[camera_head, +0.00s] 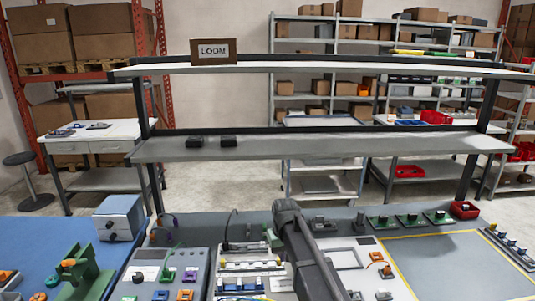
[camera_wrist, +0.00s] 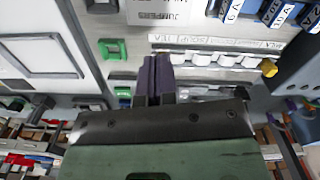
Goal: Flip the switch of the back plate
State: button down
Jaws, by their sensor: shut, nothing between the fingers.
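In the wrist view, my gripper (camera_wrist: 158,75) has its two dark purple fingers pressed together, with nothing visible between them. The fingertips lie over the near edge of a light grey plate (camera_wrist: 135,30), just left of a row of pale modules (camera_wrist: 205,60) under a printed label strip. Contact with the plate cannot be told. A yellow knob-like part (camera_wrist: 268,68) sits at the right end of this row. I cannot tell which part is the switch of the back plate. In the head view, the module plate (camera_head: 243,265) is left of my arm, and my fingers cannot be made out.
On the bench, a grey control box (camera_head: 155,275) stands left and a yellow-outlined mat (camera_head: 450,262) lies right with clear room. A shelf (camera_head: 320,146) spans above.

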jog(key=s+d+m, duration=0.1)
jog(key=s+d, duration=0.5)
jog(key=s, duration=0.5)
jog(key=s+d+m, duration=0.2)
jog(key=s+d, duration=0.4)
jog(key=s, duration=0.6)
jog(key=shift+s+d, duration=0.15)
jog(key=shift+s, duration=0.05)
